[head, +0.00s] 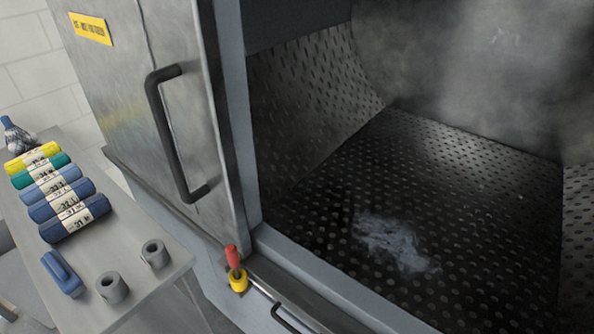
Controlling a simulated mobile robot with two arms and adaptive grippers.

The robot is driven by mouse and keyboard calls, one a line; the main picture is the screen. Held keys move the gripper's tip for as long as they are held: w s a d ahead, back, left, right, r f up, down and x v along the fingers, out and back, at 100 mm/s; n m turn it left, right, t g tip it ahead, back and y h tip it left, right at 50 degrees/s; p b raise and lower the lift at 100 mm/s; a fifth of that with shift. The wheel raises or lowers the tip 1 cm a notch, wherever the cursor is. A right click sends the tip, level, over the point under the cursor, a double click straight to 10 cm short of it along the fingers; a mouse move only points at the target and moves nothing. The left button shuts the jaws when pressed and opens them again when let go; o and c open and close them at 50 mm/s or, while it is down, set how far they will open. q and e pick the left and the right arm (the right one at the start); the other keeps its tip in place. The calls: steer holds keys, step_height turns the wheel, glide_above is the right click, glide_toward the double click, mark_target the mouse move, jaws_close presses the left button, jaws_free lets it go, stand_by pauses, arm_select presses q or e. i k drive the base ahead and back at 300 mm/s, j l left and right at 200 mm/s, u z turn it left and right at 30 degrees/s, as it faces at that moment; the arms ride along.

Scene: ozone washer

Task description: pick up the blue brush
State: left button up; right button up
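A blue brush-like block with a raised handle (62,273) lies on the grey side table (150,290) at the lower left, near the front of the rolled cloths. Its underside is hidden, so I cannot see bristles. Another blue and white item (17,136) stands at the table's far left end, and it is too small to tell what it is. Neither of my grippers is in view.
Several labelled rolls (68,205) lie in a row on the table, and two grey rings (112,288) (155,254) sit beside the blue block. Right of the table stands a steel washer with an open perforated chamber (450,190), a handled door (175,130) and a red-yellow lever (235,268).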

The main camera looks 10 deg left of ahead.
mark_target(72, 285)
steer(key=u, duration=2.05)
steer(key=i+j+z, duration=0.1)
steer(key=j, duration=0.25)
steer(key=i+j+z, duration=0.1)
steer(key=j, duration=0.3)
steer(key=i+j, duration=0.1)
steer(key=j, duration=0.3)
steer(key=i+z, duration=0.05)
